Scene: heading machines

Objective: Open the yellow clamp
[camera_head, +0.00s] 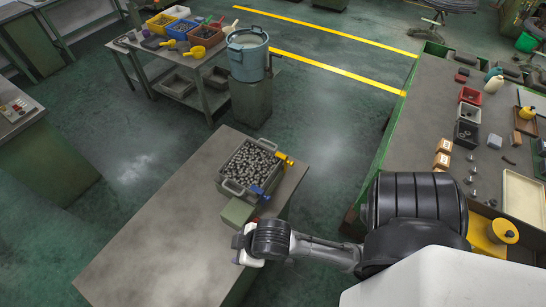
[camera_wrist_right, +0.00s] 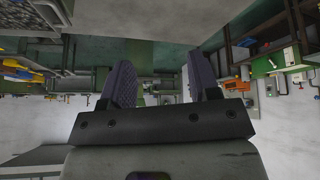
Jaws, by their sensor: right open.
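The yellow clamp (camera_head: 284,158) sits on the right rim of a grey metal tray (camera_head: 232,188) filled with small metal parts, on the near table. A blue clamp (camera_head: 258,191) is on the tray's near right side. My right gripper (camera_wrist_right: 162,82) is open, with nothing between its fingers. In the head view my right arm reaches in from the right, and its end is over the table, nearer than the tray and apart from the yellow clamp. The fingertips are hard to make out there. My left gripper is not in view.
A green block (camera_head: 238,212) lies between the tray and my right wrist. The left part of the near table (camera_head: 165,225) is bare. A workbench (camera_head: 425,110) with small boxes stands right; a blue-grey pot (camera_head: 248,62) stands behind the table.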

